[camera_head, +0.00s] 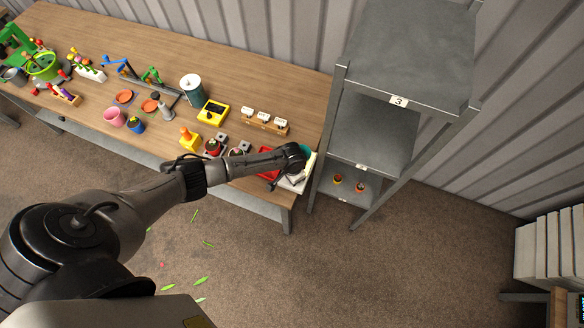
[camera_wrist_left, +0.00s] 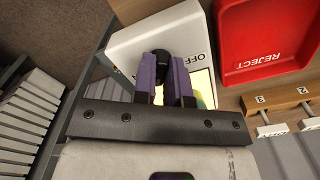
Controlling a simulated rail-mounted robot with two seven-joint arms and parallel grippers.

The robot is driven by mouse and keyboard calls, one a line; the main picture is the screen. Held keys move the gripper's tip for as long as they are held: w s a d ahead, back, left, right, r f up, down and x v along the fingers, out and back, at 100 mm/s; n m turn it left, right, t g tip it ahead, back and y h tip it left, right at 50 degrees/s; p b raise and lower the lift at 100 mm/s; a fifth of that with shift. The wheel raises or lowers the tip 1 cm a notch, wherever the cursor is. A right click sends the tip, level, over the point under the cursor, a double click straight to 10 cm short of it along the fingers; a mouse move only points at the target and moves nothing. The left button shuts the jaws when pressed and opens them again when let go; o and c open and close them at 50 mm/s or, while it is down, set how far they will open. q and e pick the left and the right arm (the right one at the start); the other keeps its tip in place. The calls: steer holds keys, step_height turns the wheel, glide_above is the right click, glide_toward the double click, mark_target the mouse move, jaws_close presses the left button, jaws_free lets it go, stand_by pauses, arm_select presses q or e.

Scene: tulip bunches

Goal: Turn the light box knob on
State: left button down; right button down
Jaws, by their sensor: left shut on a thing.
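The white light box (camera_wrist_left: 140,40) fills the upper middle of the wrist view, with the word OFF on its face. Its black knob (camera_wrist_left: 159,62) stands between the purple fingers of my left gripper (camera_wrist_left: 166,68), which is shut on it. A pale panel (camera_wrist_left: 203,84) with some yellow and green shows beside the right finger, partly hidden. In the head view the light box (camera_head: 298,182) sits at the right end of the wooden table, partly covered by my left wrist. My right gripper is not in view.
A red REJECT tray (camera_wrist_left: 262,35) lies right beside the box. A wooden rack with numbered tags (camera_wrist_left: 282,105) is near it. A grey metal shelf (camera_head: 400,50) stands just right of the table (camera_head: 290,85). Pots and tools fill the table's left and middle.

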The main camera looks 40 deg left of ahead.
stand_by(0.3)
arm_select(q)
steer(key=c, duration=1.2)
jaws_free()
steer(key=shift+o, duration=0.2)
steer(key=shift+r, duration=0.1)
step_height(320, 180, up, 14)
steer(key=p, duration=0.1)
steer(key=shift+f, duration=0.2)
steer(key=shift+m, duration=0.3)
